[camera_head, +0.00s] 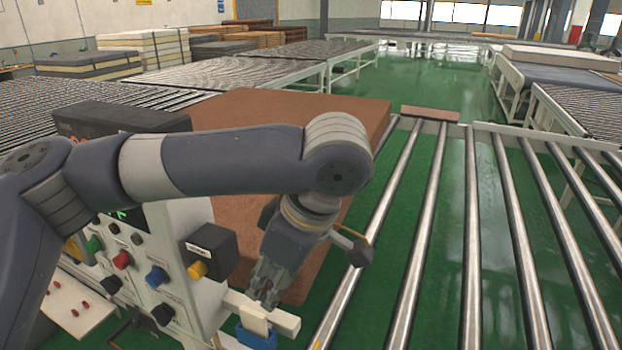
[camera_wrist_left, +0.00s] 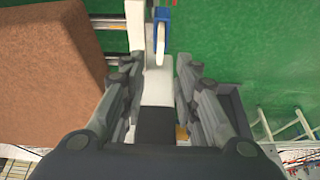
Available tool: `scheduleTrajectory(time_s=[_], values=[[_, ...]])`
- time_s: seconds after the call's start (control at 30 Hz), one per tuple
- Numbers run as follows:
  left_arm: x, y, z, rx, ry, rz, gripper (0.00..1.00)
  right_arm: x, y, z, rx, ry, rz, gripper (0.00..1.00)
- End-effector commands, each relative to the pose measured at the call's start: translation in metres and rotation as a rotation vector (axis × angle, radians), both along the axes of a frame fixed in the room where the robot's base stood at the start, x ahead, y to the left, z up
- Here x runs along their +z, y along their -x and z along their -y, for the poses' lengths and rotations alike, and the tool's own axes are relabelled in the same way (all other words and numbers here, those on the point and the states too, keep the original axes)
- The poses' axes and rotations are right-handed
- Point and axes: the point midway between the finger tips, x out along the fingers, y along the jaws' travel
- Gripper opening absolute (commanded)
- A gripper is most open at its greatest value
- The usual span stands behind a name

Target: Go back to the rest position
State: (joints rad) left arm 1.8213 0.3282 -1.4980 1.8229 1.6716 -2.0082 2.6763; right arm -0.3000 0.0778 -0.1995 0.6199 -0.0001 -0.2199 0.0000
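My left gripper (camera_head: 264,287) hangs fingers-down beside the control panel (camera_head: 165,265), just above a white bracket with a blue piece (camera_head: 256,338). In the left wrist view the two fingers of this gripper (camera_wrist_left: 158,66) stand apart with nothing held between them. The blue piece (camera_wrist_left: 161,16) shows beyond the fingertips there; I cannot tell whether they touch it. A large brown mattress (camera_head: 285,106) lies behind my left arm, which hides part of it. It also shows at the left of the wrist view (camera_wrist_left: 45,75). My right gripper is in neither view.
The panel carries coloured knobs and a dark box with a yellow button (camera_head: 197,270) close to my gripper. A metal roller conveyor (camera_head: 470,230) runs along the right over a green floor. More conveyors and stacked mattresses (camera_head: 150,48) stand farther back.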

Motion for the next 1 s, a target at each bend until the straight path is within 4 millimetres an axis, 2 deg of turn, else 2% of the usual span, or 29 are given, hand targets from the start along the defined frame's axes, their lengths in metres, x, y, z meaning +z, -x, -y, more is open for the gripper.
scheduleTrajectory(time_s=[0.17,0.4,0.7,1.0], values=[[-0.033,0.006,0.022,-0.18,0.06,-0.065,0.29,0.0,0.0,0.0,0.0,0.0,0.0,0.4],[-0.087,0.024,0.07,-0.561,0.228,-0.14,0.29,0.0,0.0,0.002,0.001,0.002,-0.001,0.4],[-0.126,0.044,0.113,-0.891,0.417,-0.118,0.29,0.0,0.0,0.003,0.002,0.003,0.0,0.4],[-0.156,0.057,0.136,-1.134,0.579,0.012,0.29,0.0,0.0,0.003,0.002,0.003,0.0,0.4]])
